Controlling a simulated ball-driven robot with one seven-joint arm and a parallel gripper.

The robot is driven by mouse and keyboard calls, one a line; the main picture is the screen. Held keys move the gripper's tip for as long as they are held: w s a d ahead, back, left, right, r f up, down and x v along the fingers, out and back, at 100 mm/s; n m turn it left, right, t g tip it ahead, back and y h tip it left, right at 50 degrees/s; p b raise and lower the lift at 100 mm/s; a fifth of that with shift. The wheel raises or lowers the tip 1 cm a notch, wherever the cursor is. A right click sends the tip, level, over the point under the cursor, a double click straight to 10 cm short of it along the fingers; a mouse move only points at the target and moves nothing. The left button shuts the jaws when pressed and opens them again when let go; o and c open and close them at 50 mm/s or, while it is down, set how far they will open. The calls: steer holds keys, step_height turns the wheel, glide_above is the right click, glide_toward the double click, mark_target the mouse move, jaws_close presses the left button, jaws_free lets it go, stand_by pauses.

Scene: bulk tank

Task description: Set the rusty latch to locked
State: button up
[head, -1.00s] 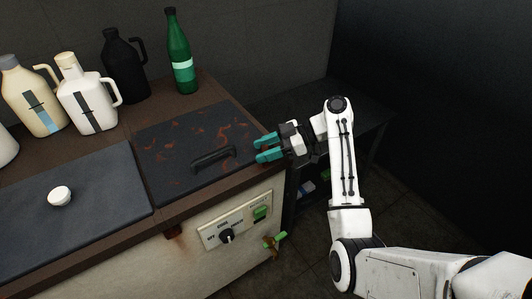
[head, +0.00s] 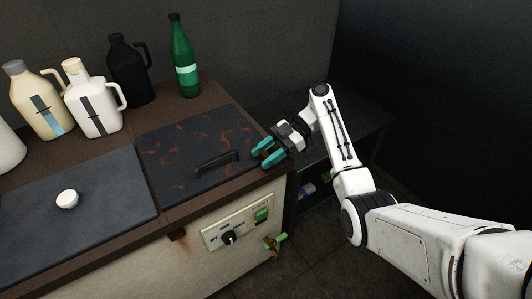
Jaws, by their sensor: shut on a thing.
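My gripper (head: 268,153) has teal fingers and is at the right edge of the counter, beside the right corner of the dark, rust-streaked lid (head: 180,141). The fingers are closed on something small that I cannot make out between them. I cannot pick out the rusty latch for certain; the fingers may hide it. The lid lies flat and has a black bar handle (head: 216,162). A green-handled tap (head: 275,243) sticks out low on the tank's front, below the gripper.
A control panel (head: 237,224) with a black knob and green switch is on the tank front. Jugs (head: 95,97) and a green bottle (head: 184,60) stand at the back. A white cap (head: 67,199) lies on the left lid (head: 110,225). A dark shelf is at right.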

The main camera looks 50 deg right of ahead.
steer(key=shift+f, duration=0.1)
steer(key=o, duration=1)
steer(key=shift+c, duration=0.2)
steer(key=v, duration=1)
steer(key=shift+d, duration=0.3)
